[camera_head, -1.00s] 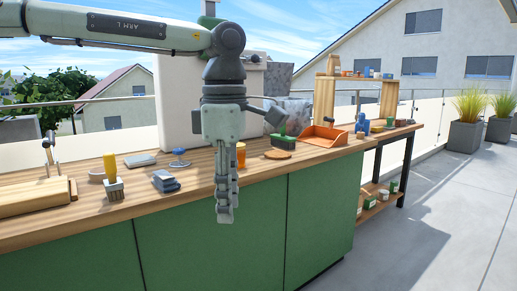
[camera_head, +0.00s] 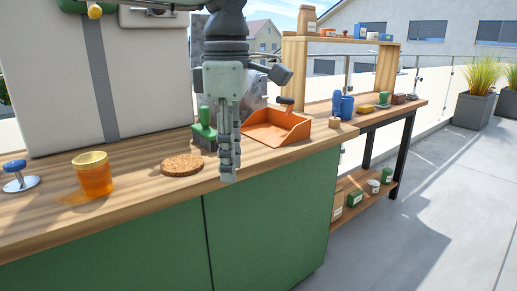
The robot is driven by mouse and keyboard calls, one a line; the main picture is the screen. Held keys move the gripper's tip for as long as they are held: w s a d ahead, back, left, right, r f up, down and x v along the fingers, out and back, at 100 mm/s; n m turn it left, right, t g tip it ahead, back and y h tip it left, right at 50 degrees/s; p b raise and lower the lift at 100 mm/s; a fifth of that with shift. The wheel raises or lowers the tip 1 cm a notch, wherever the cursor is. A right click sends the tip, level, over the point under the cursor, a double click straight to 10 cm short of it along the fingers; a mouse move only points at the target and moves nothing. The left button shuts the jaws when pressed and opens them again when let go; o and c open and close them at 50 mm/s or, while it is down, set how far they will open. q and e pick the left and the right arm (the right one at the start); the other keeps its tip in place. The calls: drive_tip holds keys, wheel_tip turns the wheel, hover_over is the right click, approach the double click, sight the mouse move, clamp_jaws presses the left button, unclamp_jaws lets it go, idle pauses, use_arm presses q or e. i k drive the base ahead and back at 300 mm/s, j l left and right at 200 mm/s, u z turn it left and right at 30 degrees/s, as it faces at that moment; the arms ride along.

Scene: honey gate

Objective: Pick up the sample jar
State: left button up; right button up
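An amber jar (camera_head: 94,176) with a yellow rim or lid stands upright on the wooden counter (camera_head: 140,197) at the left; it looks like the sample jar. My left gripper (camera_head: 229,172) points down near the counter's front edge, to the right of the jar and apart from it. A round cork mat (camera_head: 182,165) lies between them. The gripper's fingers show nearly edge-on, close together in the picture, so their gap is hidden. I see nothing held in them. My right gripper is out of view.
A large pale box (camera_head: 50,90) stands behind the jar. A blue-knobbed tool (camera_head: 17,177) is to its left. A side table (camera_head: 400,110) holds small items.

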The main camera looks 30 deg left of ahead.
sight(93, 173)
drive_tip(key=i+u, duration=0.3)
drive_tip(key=u, duration=0.15)
drive_tip(key=i+u, duration=0.25)
drive_tip(key=u, duration=0.2)
drive_tip(key=i+l+u, duration=0.15)
drive_tip(key=i+u, duration=0.15)
drive_tip(key=u, duration=0.15)
drive_tip(key=i+l+u, duration=0.2)
drive_tip(key=u, duration=0.25)
